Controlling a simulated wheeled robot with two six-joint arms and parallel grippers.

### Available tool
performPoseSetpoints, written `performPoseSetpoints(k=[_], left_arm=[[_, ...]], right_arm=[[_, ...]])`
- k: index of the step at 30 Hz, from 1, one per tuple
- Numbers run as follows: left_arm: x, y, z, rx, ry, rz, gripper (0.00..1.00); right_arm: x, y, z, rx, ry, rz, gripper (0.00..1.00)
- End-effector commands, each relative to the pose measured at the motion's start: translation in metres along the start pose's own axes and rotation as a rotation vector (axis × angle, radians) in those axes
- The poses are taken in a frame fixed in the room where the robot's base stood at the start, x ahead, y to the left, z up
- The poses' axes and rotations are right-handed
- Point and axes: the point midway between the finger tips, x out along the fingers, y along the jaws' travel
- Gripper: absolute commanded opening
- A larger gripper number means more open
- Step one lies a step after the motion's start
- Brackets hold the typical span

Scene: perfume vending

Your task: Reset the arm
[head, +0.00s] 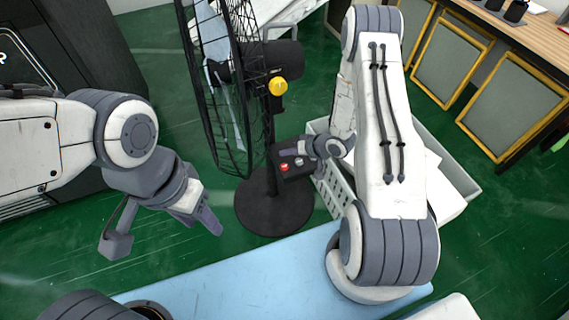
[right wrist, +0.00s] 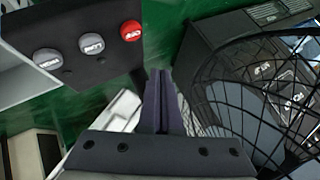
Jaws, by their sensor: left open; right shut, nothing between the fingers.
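My right gripper (head: 285,151) is beside the fan's control box (head: 294,168). In the right wrist view its fingers (right wrist: 165,75) are together with nothing between them. The control box shows a red button (right wrist: 130,30) and two grey buttons (right wrist: 92,43) at the upper left of that view. The fingertips appear apart from the buttons.
A black standing fan (head: 225,80) with a yellow knob (head: 277,86) stands between my arms. A light grey crate (head: 462,180) is behind my right arm. Yellow-framed panels (head: 452,60) and a wooden counter (head: 540,40) are at the right. Green floor (head: 500,240) is open at lower right.

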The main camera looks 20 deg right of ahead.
Motion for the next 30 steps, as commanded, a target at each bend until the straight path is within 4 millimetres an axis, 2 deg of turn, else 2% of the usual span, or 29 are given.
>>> performPoseSetpoints(k=[22, 26, 30], left_arm=[[0.001, 0.000, 0.000, 0.000, 0.000, 0.000, 0.50], [0.001, 0.000, 0.000, 0.000, 0.000, 0.000, 0.50], [0.001, 0.000, 0.000, 0.000, 0.000, 0.000, 0.50]], right_arm=[[-0.002, 0.000, -0.004, -0.012, -0.001, 0.017, 0.00], [-0.018, -0.003, -0.025, -0.075, -0.012, 0.114, 0.00], [-0.058, -0.017, -0.055, -0.164, -0.051, 0.294, 0.00]])
